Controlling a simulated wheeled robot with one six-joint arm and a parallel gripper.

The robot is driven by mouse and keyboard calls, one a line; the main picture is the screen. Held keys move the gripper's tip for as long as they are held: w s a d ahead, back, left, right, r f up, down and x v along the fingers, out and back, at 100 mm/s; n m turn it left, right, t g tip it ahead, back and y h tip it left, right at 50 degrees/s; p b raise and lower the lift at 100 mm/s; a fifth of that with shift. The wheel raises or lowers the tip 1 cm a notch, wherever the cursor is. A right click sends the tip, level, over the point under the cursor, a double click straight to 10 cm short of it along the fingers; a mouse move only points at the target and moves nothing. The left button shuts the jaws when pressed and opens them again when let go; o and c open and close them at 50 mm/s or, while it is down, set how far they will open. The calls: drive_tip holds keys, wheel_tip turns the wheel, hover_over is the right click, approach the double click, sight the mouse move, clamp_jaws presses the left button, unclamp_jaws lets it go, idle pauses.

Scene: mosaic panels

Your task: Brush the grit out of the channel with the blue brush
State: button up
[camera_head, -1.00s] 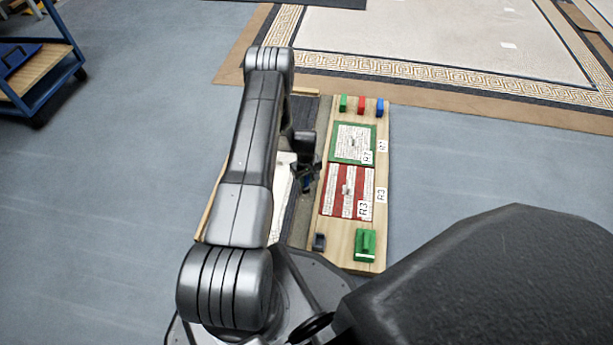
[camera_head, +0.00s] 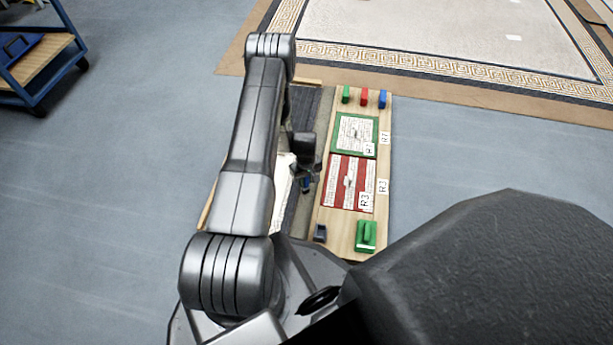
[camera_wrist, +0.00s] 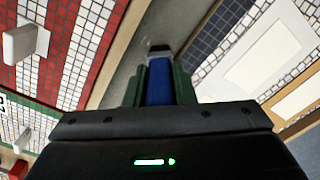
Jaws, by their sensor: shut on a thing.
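My gripper (camera_wrist: 157,72) is shut on the blue brush (camera_wrist: 158,88), which sits between its green fingers in the wrist view. The brush's dark tip points into the grey channel (camera_wrist: 140,40); I cannot tell whether it touches the floor of it. In the head view my gripper (camera_head: 306,180) hangs over the channel, left of the red-striped panel, with a bit of blue showing. My arm hides part of the channel. I cannot make out any grit in either view.
Right of the channel, a wooden board (camera_head: 340,230) bears a green-edged panel (camera_head: 370,122), a red-striped panel (camera_head: 337,184), a green block (camera_head: 366,236), a dark block (camera_head: 320,232) and small coloured blocks (camera_head: 364,97). A blue cart (camera_head: 45,75) stands far left. Open floor lies around.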

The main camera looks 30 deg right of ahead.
drive_tip(key=shift+s+a, duration=0.85)
drive_tip(key=shift+s, duration=0.15)
drive_tip(key=shift+r+p, duration=1.2)
drive_tip(key=shift+r, duration=1.3)
